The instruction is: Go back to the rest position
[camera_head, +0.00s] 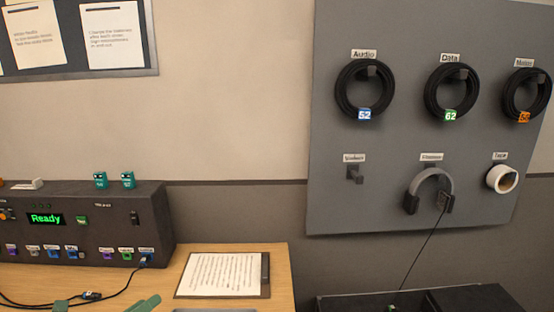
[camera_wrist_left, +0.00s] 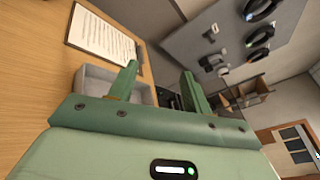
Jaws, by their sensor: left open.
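My left gripper (camera_wrist_left: 160,72) is open in the left wrist view, with its two green fingers apart and nothing between them. In the head view only green parts of my left gripper (camera_head: 103,305) show at the bottom edge, over the front of the wooden desk (camera_head: 270,265). The fingers point past a grey tray (camera_wrist_left: 95,82) and a clipboard with a printed sheet (camera_wrist_left: 103,38) in the wrist view. The clipboard (camera_head: 222,274) also lies on the desk in the head view. My right gripper is not in view.
A dark console (camera_head: 85,225) with a green "Ready" display and a plugged-in black cable stands at the left. A grey wall panel (camera_head: 400,140) holds coiled cables, headphones (camera_head: 432,184) and a tape roll (camera_head: 502,179). A dark case (camera_head: 470,298) sits at lower right.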

